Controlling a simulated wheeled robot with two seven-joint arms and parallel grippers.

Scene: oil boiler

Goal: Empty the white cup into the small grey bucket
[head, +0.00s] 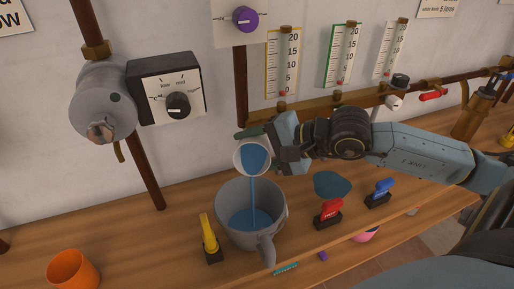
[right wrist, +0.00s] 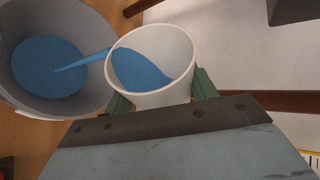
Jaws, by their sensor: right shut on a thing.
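The white cup (head: 252,157) is tilted over the small grey bucket (head: 252,191), and a thin blue stream runs from its lip into the bucket. Blue liquid shows inside the bucket and in the cup. My right gripper (head: 268,137) is shut on the cup, reaching in from the right in the head view. In the right wrist view the cup (right wrist: 150,66) sits between the green fingertips (right wrist: 162,98), with the stream falling into the bucket (right wrist: 98,75) at left. My left gripper is in neither view.
Yellow (head: 209,236), red (head: 328,210) and blue (head: 380,190) levers stand on the wooden bench around the bucket. An orange cup (head: 73,271) is at front left. Pipes and gauges line the wall behind.

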